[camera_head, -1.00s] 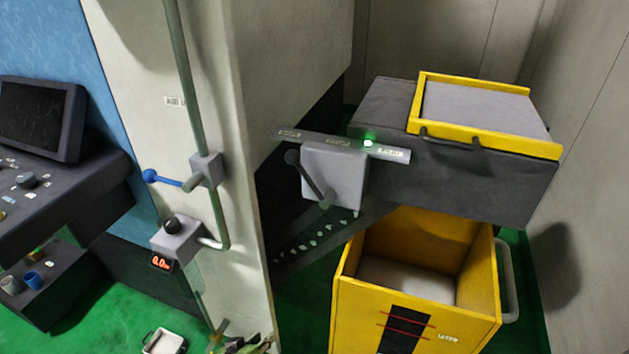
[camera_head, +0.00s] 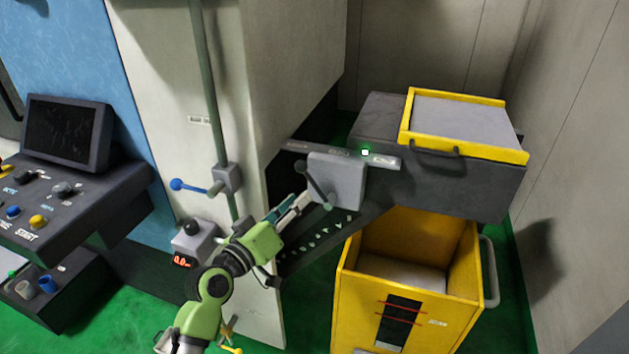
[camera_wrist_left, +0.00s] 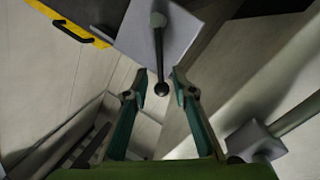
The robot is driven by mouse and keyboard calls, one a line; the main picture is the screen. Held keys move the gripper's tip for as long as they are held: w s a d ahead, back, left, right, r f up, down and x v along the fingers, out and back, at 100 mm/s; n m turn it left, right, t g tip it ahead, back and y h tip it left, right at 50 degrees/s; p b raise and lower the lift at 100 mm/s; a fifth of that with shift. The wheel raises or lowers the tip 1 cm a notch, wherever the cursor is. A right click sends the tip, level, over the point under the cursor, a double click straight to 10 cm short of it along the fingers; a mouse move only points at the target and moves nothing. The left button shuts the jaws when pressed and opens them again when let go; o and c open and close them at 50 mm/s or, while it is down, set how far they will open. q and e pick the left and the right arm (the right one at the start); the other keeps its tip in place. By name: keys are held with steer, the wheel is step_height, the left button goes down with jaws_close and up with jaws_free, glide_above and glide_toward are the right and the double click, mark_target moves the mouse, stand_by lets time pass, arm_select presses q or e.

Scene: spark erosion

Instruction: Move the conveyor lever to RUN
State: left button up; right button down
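The conveyor lever (camera_head: 313,185) is a dark rod with a ball knob on a grey box (camera_head: 345,181) at the conveyor's side. My left gripper (camera_head: 303,199) is open, just below and left of the lever. In the left wrist view the lever (camera_wrist_left: 159,55) hangs down the picture, its knob between the two open fingers (camera_wrist_left: 159,76). Whether the fingers touch it I cannot tell. My right gripper is not in view.
A green light (camera_head: 365,152) glows on the strip. A yellow bin (camera_head: 407,308) stands below the dark conveyor housing (camera_head: 450,182). A control console (camera_head: 75,205) stands farther left.

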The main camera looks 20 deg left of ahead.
mark_target(314, 185)
arm_select(q)
steer(key=p+x, duration=0.1)
steer(key=x, duration=0.7)
jaws_close()
